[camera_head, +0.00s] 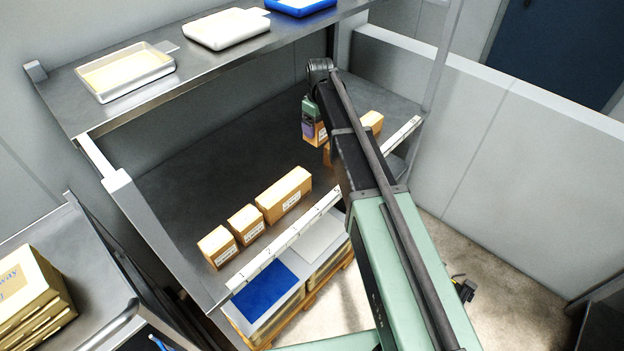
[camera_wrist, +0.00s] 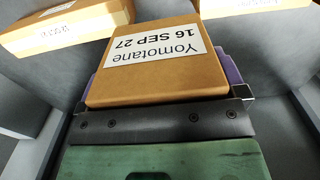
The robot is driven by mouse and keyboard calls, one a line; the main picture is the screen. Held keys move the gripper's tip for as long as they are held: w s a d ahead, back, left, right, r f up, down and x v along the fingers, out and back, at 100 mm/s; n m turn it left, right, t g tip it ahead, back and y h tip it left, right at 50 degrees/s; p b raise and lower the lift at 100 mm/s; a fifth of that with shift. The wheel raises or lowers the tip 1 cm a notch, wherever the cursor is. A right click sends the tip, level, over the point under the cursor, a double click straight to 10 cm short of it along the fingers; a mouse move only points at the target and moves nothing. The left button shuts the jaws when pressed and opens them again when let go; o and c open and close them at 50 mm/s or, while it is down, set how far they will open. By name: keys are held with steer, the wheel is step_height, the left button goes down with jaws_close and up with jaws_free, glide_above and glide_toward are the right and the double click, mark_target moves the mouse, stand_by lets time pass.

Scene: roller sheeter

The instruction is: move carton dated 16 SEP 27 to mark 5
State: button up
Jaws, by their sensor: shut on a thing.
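The carton dated 16 SEP 27 (camera_wrist: 150,75) is brown, with a white label reading Yomotane that appears upside down in the wrist view. My gripper (camera_wrist: 165,90) is shut on it, with purple pads at its sides. In the head view my gripper (camera_head: 309,128) is over the back part of the shelf, and the carton (camera_head: 321,133) shows only in part beside my arm. I cannot tell whether the carton touches the shelf. Mark 5 (camera_head: 337,191) is on the white numbered strip (camera_head: 285,240) along the shelf's front edge, just left of my arm.
Three cartons (camera_head: 217,246) (camera_head: 246,224) (camera_head: 284,194) stand along the front left of the shelf (camera_head: 180,185). Another carton (camera_head: 372,122) stands to the right, partly behind my arm. An upper shelf (camera_head: 190,70) holds trays. The shelf behind the front cartons is clear.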

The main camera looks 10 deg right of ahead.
step_height(320, 180, down, 19)
steer(key=b, duration=1.8)
steer(key=shift+a+f, duration=0.15)
steer(key=shift+s+r+p, duration=0.1)
steer(key=shift+r+p, duration=0.2)
steer(key=shift+p, duration=0.05)
steer(key=shift+f, duration=0.25)
steer(key=o, duration=0.7)
steer(key=shift+r, duration=0.1)
steer(key=shift+r, duration=0.1)
step_height(320, 180, up, 12)
steer(key=p, duration=1.2)
steer(key=s+m, duration=0.7)
steer(key=s, duration=2.2)
steer(key=shift+s, duration=0.15)
